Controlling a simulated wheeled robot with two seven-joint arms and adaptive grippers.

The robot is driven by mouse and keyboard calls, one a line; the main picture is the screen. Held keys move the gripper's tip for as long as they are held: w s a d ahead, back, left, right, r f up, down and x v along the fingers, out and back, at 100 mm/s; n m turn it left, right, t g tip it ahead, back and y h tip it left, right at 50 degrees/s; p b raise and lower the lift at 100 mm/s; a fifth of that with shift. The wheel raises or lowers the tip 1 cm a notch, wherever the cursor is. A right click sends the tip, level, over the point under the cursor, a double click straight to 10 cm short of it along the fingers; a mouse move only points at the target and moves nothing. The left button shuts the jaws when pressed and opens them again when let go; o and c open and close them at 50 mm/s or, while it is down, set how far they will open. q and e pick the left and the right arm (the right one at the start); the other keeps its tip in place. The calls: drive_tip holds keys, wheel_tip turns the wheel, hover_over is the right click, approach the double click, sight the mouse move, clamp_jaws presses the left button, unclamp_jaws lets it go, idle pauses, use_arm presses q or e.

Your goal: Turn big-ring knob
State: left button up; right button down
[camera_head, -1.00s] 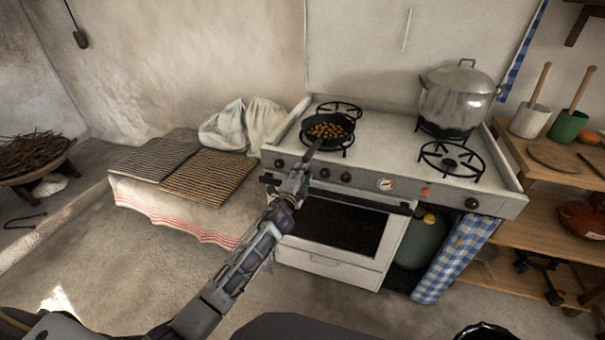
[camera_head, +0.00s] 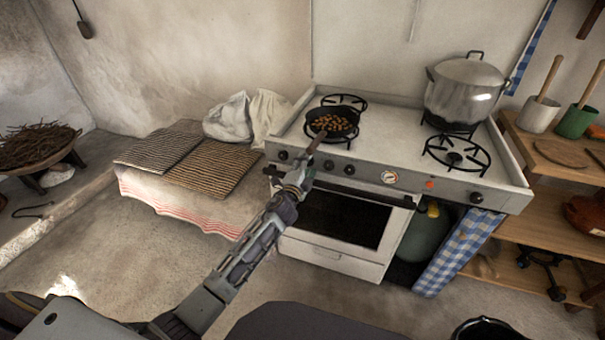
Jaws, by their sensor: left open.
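The white stove (camera_head: 340,215) has a front panel with several dark knobs. One knob (camera_head: 283,155) is at the left end, two more (camera_head: 329,165) (camera_head: 349,169) are left of the round dial (camera_head: 389,177), and one (camera_head: 476,197) is at the far right. I cannot tell which is the big-ring knob. My left gripper (camera_head: 299,174) is open in front of the panel's left part, between the left-end knob and the middle pair. It hides part of the panel. Contact with a knob cannot be made out. My right gripper is not in view.
A pan (camera_head: 346,113) of brown pieces sits on the front left burner, its handle reaching towards my left gripper. A large lidded pot (camera_head: 464,92) stands at the back right. The front right burner (camera_head: 455,153) is bare. An oven rail runs below the panel.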

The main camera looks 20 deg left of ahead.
use_arm(q)
drive_tip(key=shift+s, duration=0.15)
drive_tip(key=s, duration=1.1)
drive_tip(key=shift+s+a, duration=0.2)
drive_tip(key=shift+s, duration=0.1)
drive_tip(key=shift+a+f, duration=0.1)
idle(0.8)
